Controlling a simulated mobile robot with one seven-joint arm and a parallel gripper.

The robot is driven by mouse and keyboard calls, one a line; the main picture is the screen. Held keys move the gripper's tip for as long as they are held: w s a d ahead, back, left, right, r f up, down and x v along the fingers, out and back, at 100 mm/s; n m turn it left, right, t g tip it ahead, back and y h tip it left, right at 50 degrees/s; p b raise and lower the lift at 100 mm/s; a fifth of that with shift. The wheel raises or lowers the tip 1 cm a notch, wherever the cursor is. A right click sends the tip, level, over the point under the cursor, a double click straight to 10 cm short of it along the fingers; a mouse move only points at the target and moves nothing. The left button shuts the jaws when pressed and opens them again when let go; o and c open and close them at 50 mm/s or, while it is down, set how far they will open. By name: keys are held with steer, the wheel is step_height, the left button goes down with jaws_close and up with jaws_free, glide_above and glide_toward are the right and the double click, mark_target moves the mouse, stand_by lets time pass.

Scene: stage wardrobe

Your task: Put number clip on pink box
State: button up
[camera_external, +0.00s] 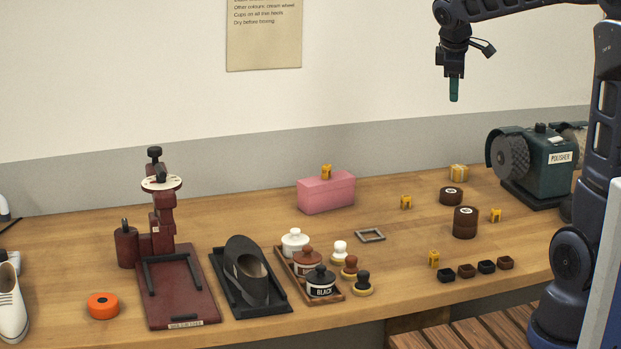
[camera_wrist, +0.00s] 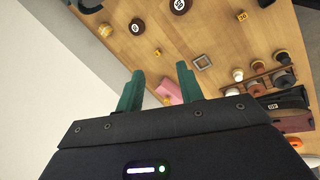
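Other yellow number clips lie on the bench: one right of the box (camera_external: 405,202), one by the brown stacked discs (camera_external: 496,215), one near the front (camera_external: 434,259). My gripper (camera_external: 454,89) is high above the bench, right of the pink box. In the wrist view its two green fingers (camera_wrist: 159,82) are apart with nothing held; the pink box (camera_wrist: 171,90) shows partly between them.
Brown discs (camera_external: 465,222) and a yellow block (camera_external: 459,172) stand right of centre. A polisher (camera_external: 535,165) is at the back right. A tray of jars (camera_external: 308,263), a shoe stand (camera_external: 250,278) and a red press (camera_external: 180,290) are left. A grey frame (camera_external: 370,235) lies mid-bench.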

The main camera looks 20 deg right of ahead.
steer(key=s+d+f+m, duration=0.1)
steer(key=s+m, duration=0.3)
steer(key=s, duration=0.4)
steer(key=s+d+f+m+y, duration=0.1)
steer(key=s+d+m, duration=0.3)
steer(key=s, duration=0.5)
steer(key=s+d+f+m+t+y, duration=0.1)
steer(key=s+m, duration=0.3)
steer(key=s, duration=0.4)
steer(key=shift+s+d+f, duration=0.2)
steer(key=shift+d+f, duration=0.35)
steer(key=shift+d, duration=0.35)
